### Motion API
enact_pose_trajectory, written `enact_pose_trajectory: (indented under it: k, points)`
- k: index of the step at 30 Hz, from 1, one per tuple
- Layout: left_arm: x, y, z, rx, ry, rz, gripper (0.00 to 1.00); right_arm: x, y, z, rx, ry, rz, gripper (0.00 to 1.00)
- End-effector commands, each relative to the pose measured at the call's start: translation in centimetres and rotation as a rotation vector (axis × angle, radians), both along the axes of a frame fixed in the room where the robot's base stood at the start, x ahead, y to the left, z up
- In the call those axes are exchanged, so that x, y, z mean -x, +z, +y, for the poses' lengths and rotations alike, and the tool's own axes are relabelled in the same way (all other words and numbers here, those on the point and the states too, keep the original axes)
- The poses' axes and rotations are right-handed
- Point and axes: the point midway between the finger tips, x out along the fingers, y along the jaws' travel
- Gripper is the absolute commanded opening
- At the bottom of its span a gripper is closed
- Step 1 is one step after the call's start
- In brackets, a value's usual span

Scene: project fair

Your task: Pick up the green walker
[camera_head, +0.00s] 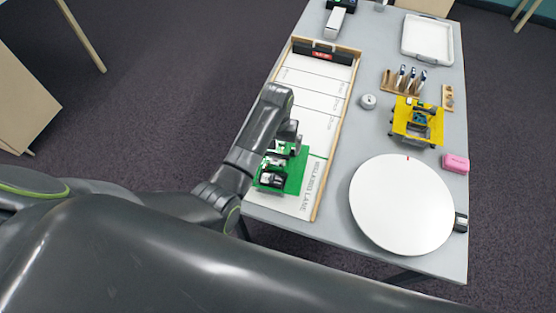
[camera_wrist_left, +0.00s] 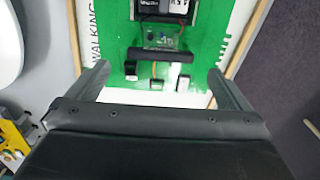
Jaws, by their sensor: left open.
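The green walker (camera_head: 296,172) stands on the near end of the white walking lane (camera_head: 313,125), with a green plate and dark and white parts on top. In the left wrist view the green walker (camera_wrist_left: 205,40) fills the upper middle, with a black bar, wires and a dark boxy part on it. My left gripper (camera_wrist_left: 158,72) is open, its two fingers apart at either side of the plate's near part. In the head view my left gripper (camera_head: 288,143) is over the walker and hides part of it. I cannot tell whether the fingers touch it. My right gripper is not in view.
A yellow walker (camera_head: 432,131), a round white disc (camera_head: 402,205), a pink block (camera_head: 455,163), a tool rack (camera_head: 389,81) and a white tray (camera_head: 428,39) occupy the table's right side. The lane has raised wooden edges (camera_head: 336,135). Its far part is clear.

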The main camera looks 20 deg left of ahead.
Motion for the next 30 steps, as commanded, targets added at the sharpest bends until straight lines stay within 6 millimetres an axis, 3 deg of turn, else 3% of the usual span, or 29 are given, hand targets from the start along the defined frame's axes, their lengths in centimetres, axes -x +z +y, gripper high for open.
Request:
enact_pose_trajectory:
  k: [13, 23, 30]
  points:
    - [0.4, -4.6, 0.0, 0.0, 0.0, 0.002, 1.0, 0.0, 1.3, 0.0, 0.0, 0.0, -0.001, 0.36]
    - [0.3, -5.2, 0.0, 0.0, 0.0, 0.0, 1.0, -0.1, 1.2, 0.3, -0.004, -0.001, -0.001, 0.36]
    - [0.3, -5.2, 0.0, 0.0, 0.0, 0.0, 0.71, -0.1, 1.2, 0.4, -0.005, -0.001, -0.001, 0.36]
